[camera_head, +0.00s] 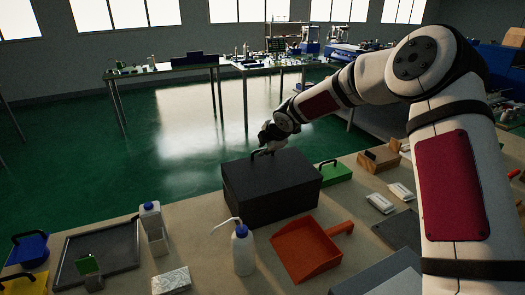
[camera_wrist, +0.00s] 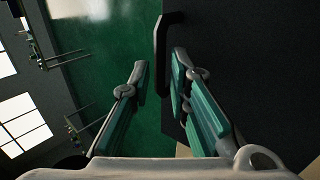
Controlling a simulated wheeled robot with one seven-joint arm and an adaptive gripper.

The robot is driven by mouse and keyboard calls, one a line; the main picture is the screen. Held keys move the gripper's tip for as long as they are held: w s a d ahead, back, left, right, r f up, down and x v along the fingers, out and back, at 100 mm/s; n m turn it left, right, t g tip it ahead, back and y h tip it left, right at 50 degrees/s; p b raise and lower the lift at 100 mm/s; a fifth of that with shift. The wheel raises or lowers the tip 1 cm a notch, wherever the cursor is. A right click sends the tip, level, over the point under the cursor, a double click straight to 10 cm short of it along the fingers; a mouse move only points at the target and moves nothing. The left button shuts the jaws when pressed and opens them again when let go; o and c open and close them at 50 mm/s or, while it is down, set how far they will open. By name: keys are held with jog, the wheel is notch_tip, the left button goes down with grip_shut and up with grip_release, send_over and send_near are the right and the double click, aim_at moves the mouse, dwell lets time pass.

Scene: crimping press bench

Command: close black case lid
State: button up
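The black case (camera_head: 270,190) stands on the bench in the middle of the head view. Its lid (camera_head: 275,168) looks down flat on the body; I cannot make out a gap. A dark handle (camera_head: 258,154) stands up at the lid's far edge. My gripper (camera_head: 266,146) is right at that handle in the head view, where its fingers are hard to make out. In the wrist view my gripper (camera_wrist: 160,70) is open, with two green-grey fingers apart. The handle (camera_wrist: 162,60) runs into the space between the fingertips, and the dark lid (camera_wrist: 240,60) fills the right side.
A white bottle (camera_head: 242,250) and an orange dustpan (camera_head: 305,248) stand close in front of the case. A green case (camera_head: 334,173) is just right of it. A dark tray (camera_head: 70,262) lies at left. The green floor (camera_head: 170,140) behind the bench is clear.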

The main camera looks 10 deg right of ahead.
jog(key=v, duration=0.9)
